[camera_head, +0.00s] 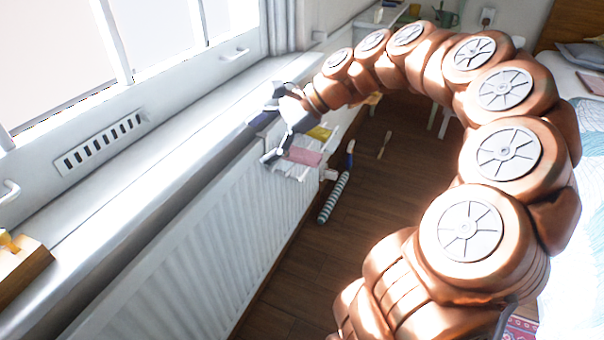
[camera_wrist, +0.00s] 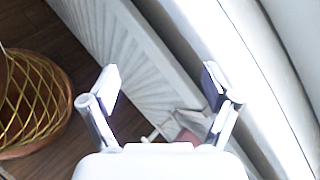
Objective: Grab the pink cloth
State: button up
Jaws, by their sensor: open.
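The pink cloth (camera_head: 303,156) hangs on a small white rack (camera_head: 331,174) at the far end of the radiator, below the window sill. My gripper (camera_head: 264,139) is above the radiator, close to the rack and to the left of the pink cloth in the head view. Its two fingers are spread with nothing between them. In the wrist view my gripper (camera_wrist: 160,88) is open, and a small pink patch, probably the cloth (camera_wrist: 172,146), shows low between the fingers, mostly hidden by the gripper body. A yellow cloth (camera_head: 319,133) hangs just behind the pink one.
The white radiator (camera_head: 200,245) runs below the window sill (camera_head: 150,165). A striped, rod-like item (camera_head: 334,197) is near the rack. A wicker basket (camera_wrist: 35,105) stands on the dark wooden floor (camera_head: 290,285). The bed (camera_head: 580,190) is at the right.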

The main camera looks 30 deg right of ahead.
jog(key=w+d+f+m+t+b, duration=0.35)
jog(key=d+f+m, duration=0.2)
jog(key=d, duration=0.45)
jog(key=m+t+h+b, duration=0.1)
jog(key=m+t+b, duration=0.1)
jog(key=m+b, duration=0.25)
send_near(310, 151)
jog(key=x, duration=0.4)
jog(key=shift+w+d+m+p, duration=0.2)
jog(key=shift+w+m+p, duration=0.05)
jog(key=shift+m+p, duration=0.15)
jog(key=b+x, duration=0.1)
jog(key=x, duration=0.3)
jog(key=b+x, duration=0.1)
jog(key=x, duration=0.2)
jog(key=shift+s+a+f+b, duration=0.1)
jog(key=shift+s+a+b, duration=0.1)
jog(key=shift+s+b, duration=0.15)
jog(key=shift+w+a, duration=0.15)
jog(key=shift+w, duration=0.15)
jog(key=shift+c, duration=0.2)
jog(key=c, duration=1.1)
